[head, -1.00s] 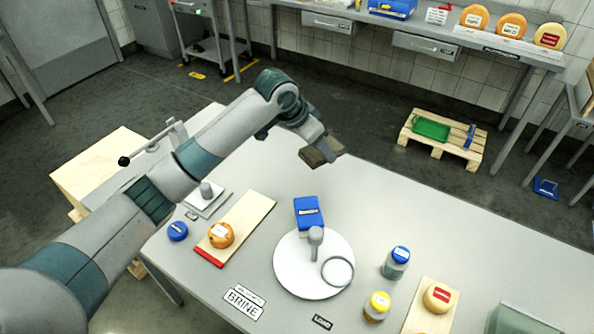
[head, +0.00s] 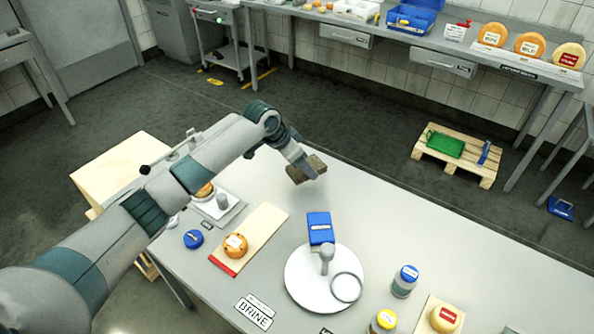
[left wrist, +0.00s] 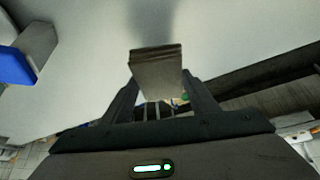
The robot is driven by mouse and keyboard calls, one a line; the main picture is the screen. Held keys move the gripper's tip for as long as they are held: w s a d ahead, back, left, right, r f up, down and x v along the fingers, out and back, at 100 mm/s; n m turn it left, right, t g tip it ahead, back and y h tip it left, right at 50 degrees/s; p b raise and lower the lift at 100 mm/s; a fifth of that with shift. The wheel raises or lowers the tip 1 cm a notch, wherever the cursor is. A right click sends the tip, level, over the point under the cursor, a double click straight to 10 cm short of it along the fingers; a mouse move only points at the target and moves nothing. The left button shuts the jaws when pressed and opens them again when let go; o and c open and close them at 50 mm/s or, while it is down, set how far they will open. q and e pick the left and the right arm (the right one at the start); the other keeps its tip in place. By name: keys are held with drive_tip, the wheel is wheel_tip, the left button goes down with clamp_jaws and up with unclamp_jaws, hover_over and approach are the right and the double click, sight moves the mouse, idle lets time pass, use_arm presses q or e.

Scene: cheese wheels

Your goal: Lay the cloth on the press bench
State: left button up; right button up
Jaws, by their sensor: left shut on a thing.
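My left gripper (head: 300,168) is shut on a folded grey-brown cloth (head: 308,169), held above the far edge of the grey table. In the left wrist view the cloth (left wrist: 157,72) sits between the two fingers (left wrist: 160,95), its layered edge showing, with the pale table top beyond it. I cannot make out which surface is the press bench; the grey table (head: 390,225) in front of me carries a BRINE label (head: 254,312). My right gripper is not in view.
On the table stand a white round plate (head: 303,285) with a grey-handled tool, a blue box (head: 320,228), a board (head: 262,225) with an orange cheese (head: 235,245), and jars (head: 404,281). A pallet (head: 458,155) lies on the floor. The table's far right is clear.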

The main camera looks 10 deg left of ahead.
use_arm(q)
drive_tip(key=shift+w+a+f, duration=0.25)
drive_tip(key=shift+a+f, duration=0.15)
drive_tip(key=shift+a, duration=0.15)
drive_tip(key=shift+w+a+f, duration=0.2)
drive_tip(key=shift+a+f, duration=0.15)
drive_tip(key=shift+a, duration=0.15)
drive_tip(key=shift+f+p, duration=1.05)
drive_tip(key=shift+f, duration=0.85)
drive_tip(key=shift+f, duration=0.25)
drive_tip(key=o, duration=0.9)
drive_tip(key=shift+o, duration=0.2)
